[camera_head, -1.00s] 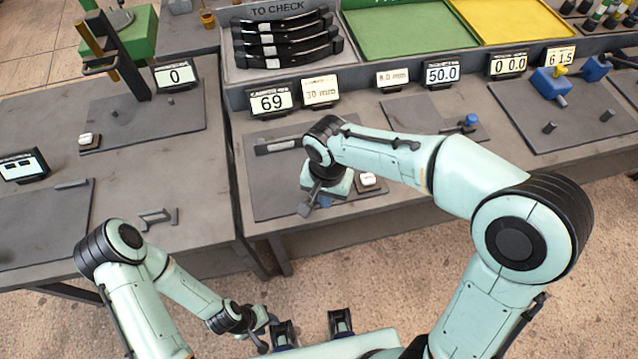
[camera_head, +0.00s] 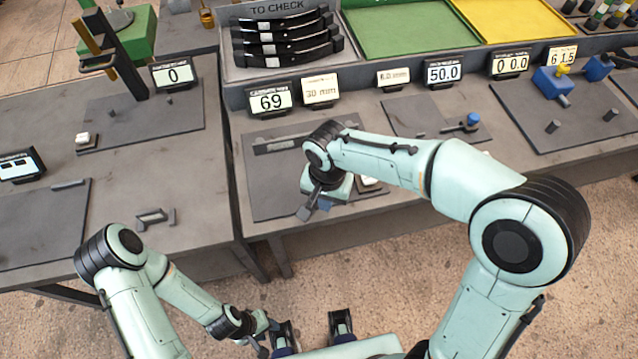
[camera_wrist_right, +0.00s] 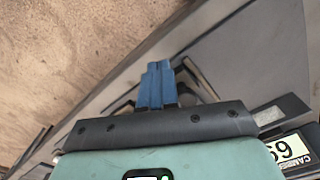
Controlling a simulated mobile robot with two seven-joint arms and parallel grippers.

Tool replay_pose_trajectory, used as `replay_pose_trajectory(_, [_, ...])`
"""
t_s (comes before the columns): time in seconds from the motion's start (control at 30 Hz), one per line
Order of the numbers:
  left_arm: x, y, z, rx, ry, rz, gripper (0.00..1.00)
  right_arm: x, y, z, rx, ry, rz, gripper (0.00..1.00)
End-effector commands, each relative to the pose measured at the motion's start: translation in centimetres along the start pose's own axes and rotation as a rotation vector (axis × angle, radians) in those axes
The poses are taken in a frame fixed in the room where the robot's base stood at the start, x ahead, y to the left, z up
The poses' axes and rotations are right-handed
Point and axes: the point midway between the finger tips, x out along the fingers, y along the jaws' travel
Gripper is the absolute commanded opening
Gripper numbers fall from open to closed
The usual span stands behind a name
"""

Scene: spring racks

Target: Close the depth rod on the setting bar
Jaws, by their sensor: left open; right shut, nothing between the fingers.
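A long grey bar (camera_head: 285,145), likely the setting bar, lies at the back of a dark mat (camera_head: 262,188) on the middle bench, partly hidden by my right wrist. I cannot make out the depth rod clearly in the head view. My right gripper (camera_head: 325,204) is low over the front of this mat, with blue fingers. In the right wrist view its fingertips (camera_wrist_right: 157,70) are together with nothing between them. Dark bar-like parts (camera_wrist_right: 198,80) show just beside them, but contact cannot be told. My left gripper (camera_head: 268,337) is open and empty in front of the benches, away from the mat.
A display reading 69 (camera_head: 270,101) and a 30 mm card (camera_head: 320,89) stand behind the mat. A TO CHECK tray (camera_head: 226,70) holds several black parts. Green (camera_head: 400,30) and yellow (camera_head: 510,20) trays are further right. The left bench (camera_head: 120,190) has another mat and loose pieces.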

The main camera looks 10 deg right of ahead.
Motion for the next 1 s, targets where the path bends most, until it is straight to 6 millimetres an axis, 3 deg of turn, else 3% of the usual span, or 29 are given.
replay_pose_trajectory(1.0, [-1.3, 0.6, -0.3, 0.002, 0.006, 0.002, 0.43, 0.0, -1.2, -2.2, 0.002, 0.000, 0.000, 0.00])
